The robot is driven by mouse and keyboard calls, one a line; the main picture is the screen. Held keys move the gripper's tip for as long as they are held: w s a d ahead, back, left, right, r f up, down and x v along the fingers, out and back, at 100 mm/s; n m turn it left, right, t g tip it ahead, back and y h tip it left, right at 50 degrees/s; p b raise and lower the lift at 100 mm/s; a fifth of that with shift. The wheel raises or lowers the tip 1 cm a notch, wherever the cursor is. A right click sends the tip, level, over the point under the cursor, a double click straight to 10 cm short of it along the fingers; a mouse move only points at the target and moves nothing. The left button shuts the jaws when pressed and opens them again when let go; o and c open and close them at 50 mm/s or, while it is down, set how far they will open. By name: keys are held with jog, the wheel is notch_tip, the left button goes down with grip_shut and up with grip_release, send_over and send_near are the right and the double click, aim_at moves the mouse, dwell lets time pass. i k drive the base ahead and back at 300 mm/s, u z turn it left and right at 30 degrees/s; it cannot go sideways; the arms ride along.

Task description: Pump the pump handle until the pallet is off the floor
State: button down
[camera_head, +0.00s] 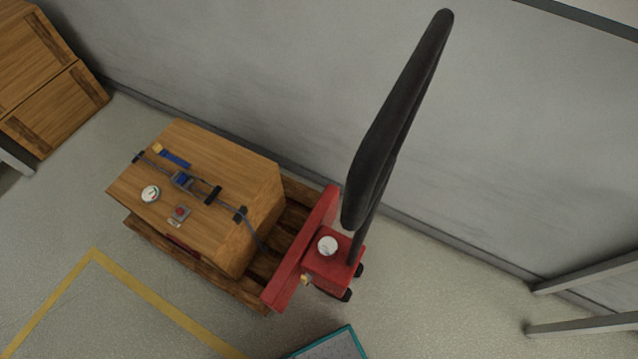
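The pallet (176,251) is brown wood and lies left of centre, with a large wooden crate (215,165) on it. A red pallet jack (313,250) stands at its right end; whether its forks are under the pallet is hidden. The black pump handle (392,130) rises from the jack, tilted to the upper right, in front of the wall. I cannot tell from this steep view whether there is a gap under the pallet. My gripper is not in view, and nothing is seen touching the handle.
A grey wall (240,70) runs close behind the jack. More wooden crates (45,75) stand at upper left. Grey bars (585,272) jut in at right. A teal-edged panel (335,345) is at the bottom. Yellow floor tape (160,305) marks open floor at lower left.

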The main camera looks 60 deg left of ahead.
aim_at(372, 165)
jog(key=k, duration=0.9)
jog(key=u, duration=2.25)
